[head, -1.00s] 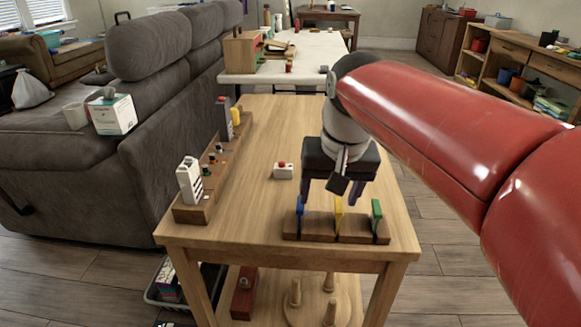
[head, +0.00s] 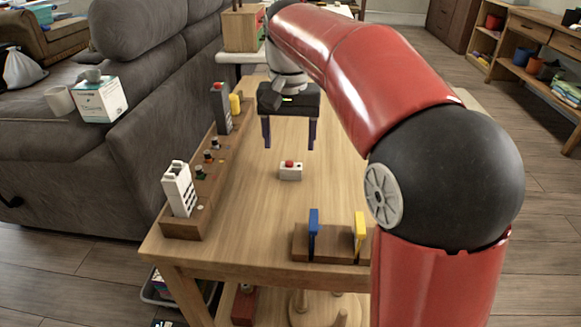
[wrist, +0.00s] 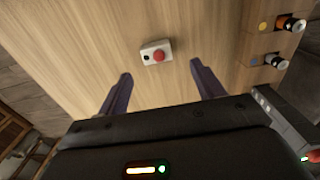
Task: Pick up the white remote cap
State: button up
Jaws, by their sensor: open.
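A small white box with a red button (head: 290,173) lies on the wooden table; it also shows in the wrist view (wrist: 148,55), just beyond the fingertips. A white upright remote-like piece with dark slots (head: 177,190) stands on the left wooden rack (head: 188,226). I cannot tell for sure which of these is the white remote cap. My gripper (head: 289,146) is open and empty, pointing down above the table, behind the white box; its fingers also show in the wrist view (wrist: 161,70).
A grey device with a red top (head: 219,108) and a yellow piece (head: 236,104) stand at the rack's far end. Small cylinders (head: 205,165) sit along the rack. A front block (head: 335,245) holds blue and yellow upright pieces. The tabletop between is clear.

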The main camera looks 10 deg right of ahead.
aim_at(291, 162)
jog(key=f, duration=0.6)
jog(key=shift+s+d+b, duration=0.15)
jog(key=shift+s+b, duration=0.15)
jog(key=shift+b, duration=0.1)
jog(key=c, duration=1)
jog(key=shift+r, duration=0.15)
